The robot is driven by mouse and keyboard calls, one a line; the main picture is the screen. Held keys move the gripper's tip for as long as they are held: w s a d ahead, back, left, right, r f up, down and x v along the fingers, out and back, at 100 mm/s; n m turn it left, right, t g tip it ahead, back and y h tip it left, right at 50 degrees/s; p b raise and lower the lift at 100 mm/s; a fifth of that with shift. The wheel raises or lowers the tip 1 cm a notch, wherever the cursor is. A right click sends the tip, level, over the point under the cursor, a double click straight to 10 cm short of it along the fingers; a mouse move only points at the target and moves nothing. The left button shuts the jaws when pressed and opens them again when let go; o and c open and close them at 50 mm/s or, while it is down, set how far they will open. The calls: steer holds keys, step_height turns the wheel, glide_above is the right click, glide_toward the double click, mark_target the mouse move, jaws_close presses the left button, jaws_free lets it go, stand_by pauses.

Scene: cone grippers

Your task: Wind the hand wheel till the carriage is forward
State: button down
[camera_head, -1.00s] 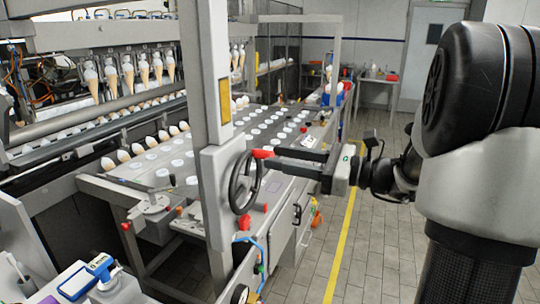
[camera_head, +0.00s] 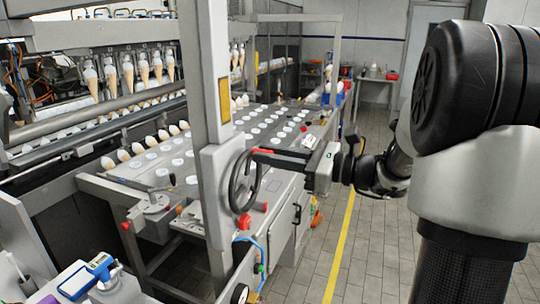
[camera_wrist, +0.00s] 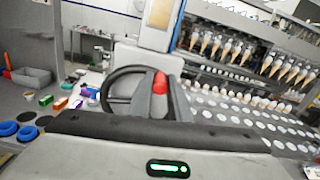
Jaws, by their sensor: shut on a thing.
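The black hand wheel (camera_head: 233,185) is mounted on the side of a grey upright post. My gripper (camera_head: 258,152) reaches in from the right at the top of the wheel. Its fingers are shut on the wheel's red handle (camera_wrist: 160,83), which shows between them in the wrist view. The wheel's rim (camera_wrist: 106,84) shows just left of the fingers there. The row of cone grippers holding upright cones (camera_head: 128,75), apparently the carriage, hangs at the back left. Its drive link to the wheel is not visible.
The grey post (camera_head: 205,70) stands close to the wheel. A flat plate with rows of white round holes (camera_head: 180,160) lies behind it. Red knobs (camera_head: 244,222) sit below the wheel. The tiled floor right of the yellow line (camera_head: 340,250) is clear.

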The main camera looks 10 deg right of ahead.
steer(key=shift+s+a+f+n+b, duration=0.1)
steer(key=shift+s+f+n+b, duration=0.1)
steer(key=shift+n+b, duration=0.25)
steer(key=shift+a+r, duration=0.1)
steer(key=shift+r, duration=0.05)
steer(key=shift+s+a+n+b, duration=0.35)
steer(key=shift+s+n+b, duration=0.15)
steer(key=shift+n+b, duration=0.6)
steer(key=shift+s+a+r+n+b, duration=0.15)
steer(key=shift+s+a+n+b, duration=0.2)
steer(key=shift+n, duration=0.3)
steer(key=shift+d, duration=0.1)
steer(key=c, duration=1.6)
jaws_free()
steer(key=shift+s, duration=0.1)
steer(key=shift+c, duration=0.2)
steer(key=shift+d+r, duration=0.1)
steer(key=shift+d, duration=0.05)
